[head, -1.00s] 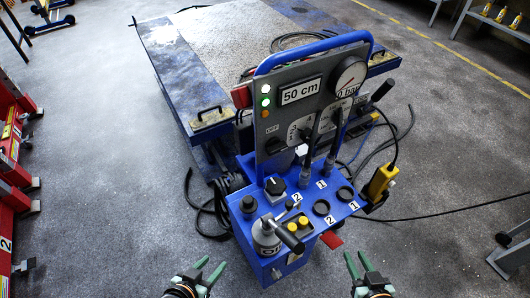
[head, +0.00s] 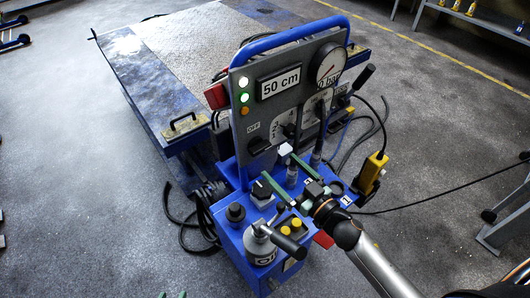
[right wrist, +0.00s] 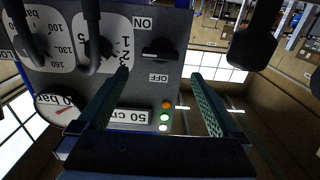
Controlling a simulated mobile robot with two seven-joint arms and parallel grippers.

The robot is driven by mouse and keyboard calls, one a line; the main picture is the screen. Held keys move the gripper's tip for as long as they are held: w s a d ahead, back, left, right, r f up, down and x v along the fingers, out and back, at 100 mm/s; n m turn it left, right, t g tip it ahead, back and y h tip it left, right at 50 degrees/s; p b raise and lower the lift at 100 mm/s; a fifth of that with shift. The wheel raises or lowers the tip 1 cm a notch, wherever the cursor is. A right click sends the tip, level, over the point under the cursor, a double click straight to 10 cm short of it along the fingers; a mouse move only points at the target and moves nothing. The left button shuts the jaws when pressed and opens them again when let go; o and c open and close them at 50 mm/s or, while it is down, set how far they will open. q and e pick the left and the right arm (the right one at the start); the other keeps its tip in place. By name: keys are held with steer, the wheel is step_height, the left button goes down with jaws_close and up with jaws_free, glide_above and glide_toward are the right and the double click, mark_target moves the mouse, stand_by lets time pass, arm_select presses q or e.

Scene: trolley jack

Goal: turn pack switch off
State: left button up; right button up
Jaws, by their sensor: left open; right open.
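The grey control panel (head: 290,85) stands upright on the blue console. A black rotary switch (right wrist: 160,56) sits between ON and OFF labels in the right wrist view, which shows the panel upside down; its bar lies crosswise there. In the head view the switch (head: 258,146) is small, below the OFF label. My right gripper (head: 275,162) is open and empty, in front of the panel and apart from the switch. Its two green fingers (right wrist: 160,95) also show in the right wrist view.
A gauge (head: 330,66) and levers stand to the right. A yellow pendant (head: 371,173) hangs right.

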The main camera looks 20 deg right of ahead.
mark_target(263, 150)
steer(key=x, duration=0.7)
steer(key=c, duration=1.2)
